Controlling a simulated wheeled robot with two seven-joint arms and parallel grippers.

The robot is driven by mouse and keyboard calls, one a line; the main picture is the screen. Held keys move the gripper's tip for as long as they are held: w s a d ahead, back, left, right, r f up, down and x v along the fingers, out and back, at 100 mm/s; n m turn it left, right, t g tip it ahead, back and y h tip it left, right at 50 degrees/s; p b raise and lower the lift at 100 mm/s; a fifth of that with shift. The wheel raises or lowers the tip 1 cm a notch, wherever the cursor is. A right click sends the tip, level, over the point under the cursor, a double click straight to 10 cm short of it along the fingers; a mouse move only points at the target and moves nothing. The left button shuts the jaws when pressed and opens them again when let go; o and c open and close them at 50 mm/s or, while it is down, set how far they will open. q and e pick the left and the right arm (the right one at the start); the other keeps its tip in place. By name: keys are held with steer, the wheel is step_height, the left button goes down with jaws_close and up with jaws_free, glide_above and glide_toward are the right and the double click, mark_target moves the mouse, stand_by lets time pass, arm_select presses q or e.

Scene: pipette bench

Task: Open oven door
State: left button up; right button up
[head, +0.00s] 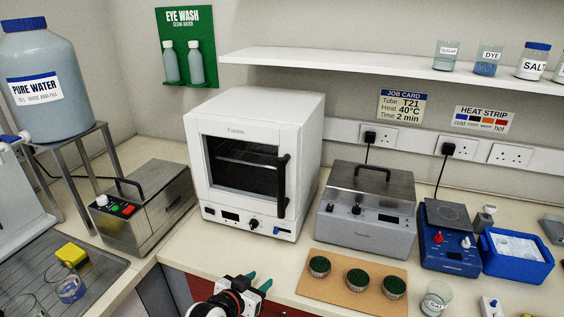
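The white oven (255,165) stands on the bench in the middle of the head view. Its door (240,165) has a dark window showing a rack inside, and it looks shut. A black vertical handle (283,186) is on the door's right side. My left gripper (257,280) is low in the picture, in front of the oven and below its control panel, apart from the handle. Its two green-tipped fingers are spread with nothing visible between them. My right gripper is not in view.
A steel bath (365,210) stands close to the oven's right, and a steel box (145,208) stands to its left. A wooden board (322,288) with several green-topped jars lies at the front right. A blue hotplate (447,240) is further right. A shelf (400,70) hangs above.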

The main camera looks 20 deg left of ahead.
mark_target(279, 184)
arm_select(q)
steer(key=w+r+t+h+p, duration=0.1)
steer(key=w+r+t, duration=0.1)
steer(key=r, duration=0.8)
steer(key=w+r+t+p, duration=0.1)
steer(key=r+t, duration=0.2)
steer(key=r, duration=0.8)
steer(key=shift+m, duration=0.3)
steer(key=p+x, duration=0.1)
steer(key=x, duration=0.2)
steer(key=p+x, duration=0.1)
steer(key=x, duration=0.3)
steer(key=a+x, duration=0.1)
steer(key=x, duration=0.3)
steer(key=shift+w+r+p, duration=0.1)
steer(key=shift+r+p, duration=0.05)
steer(key=shift+p, duration=0.25)
steer(key=shift+w+d, duration=0.2)
steer(key=shift+w, duration=0.35)
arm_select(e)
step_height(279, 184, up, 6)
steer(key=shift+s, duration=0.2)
arm_select(q)
steer(key=shift+c, duration=0.2)
jaws_close()
